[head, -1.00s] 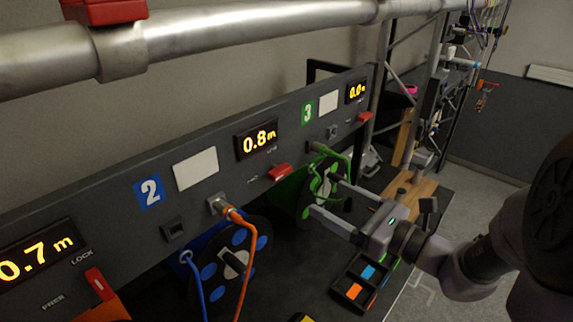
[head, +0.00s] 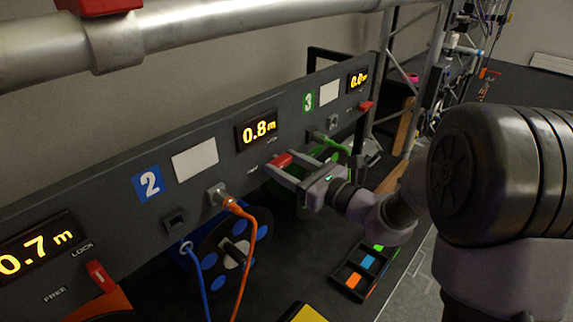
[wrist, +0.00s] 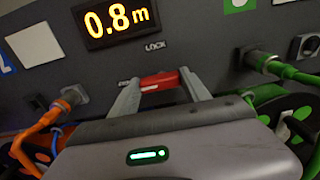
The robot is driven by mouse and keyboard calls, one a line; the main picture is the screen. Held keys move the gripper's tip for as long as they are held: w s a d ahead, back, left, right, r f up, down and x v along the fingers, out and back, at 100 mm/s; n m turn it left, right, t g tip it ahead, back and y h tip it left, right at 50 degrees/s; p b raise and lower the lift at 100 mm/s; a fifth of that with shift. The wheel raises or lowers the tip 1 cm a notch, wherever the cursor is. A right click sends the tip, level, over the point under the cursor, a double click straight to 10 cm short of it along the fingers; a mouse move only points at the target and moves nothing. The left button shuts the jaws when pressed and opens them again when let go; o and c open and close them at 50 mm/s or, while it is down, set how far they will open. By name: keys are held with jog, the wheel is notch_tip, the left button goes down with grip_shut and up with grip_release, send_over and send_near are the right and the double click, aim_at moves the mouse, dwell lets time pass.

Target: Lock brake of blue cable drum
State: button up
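The blue cable drum (head: 210,262) sits under the panel sign marked 2 (head: 149,184), with a blue cable and an orange cable beside it. Its red brake lever (head: 281,159) is on the panel below the 0.8 m display (head: 257,130). The lever also shows in the wrist view (wrist: 160,82), lying nearly level beside the FREE label and below the LOCK label (wrist: 155,46). My gripper (head: 283,171) is at this lever. Its fingers (wrist: 160,90) are apart, one at each end of the lever; I cannot tell whether they touch it.
An orange connector (head: 222,198) is plugged in left of the lever, and a green one (head: 322,138) to its right. A metal pipe (head: 200,28) runs across above the panel. A black tray (head: 362,272) with coloured pieces lies on the bench.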

jog(key=c, duration=0.8)
jog(key=shift+m+p, duration=0.3)
jog(key=shift+p, duration=0.1)
jog(key=m+p, duration=0.2)
jog(key=p, duration=0.1)
jog(key=shift+r+m, duration=0.25)
jog(key=shift+m, duration=0.15)
jog(key=m+p, duration=0.5)
jog(key=p, duration=0.1)
jog(key=shift+d+r+m, duration=0.1)
jog(key=shift+m, duration=0.2)
jog(key=m+p, duration=0.6)
jog(key=shift+w, duration=0.15)
jog(key=shift+d+f+m+p, duration=0.1)
jog(key=shift+f+m+p, duration=0.1)
jog(key=shift+m+p, duration=1.15)
jog(key=shift+m, duration=0.25)
jog(key=shift+f, duration=0.1)
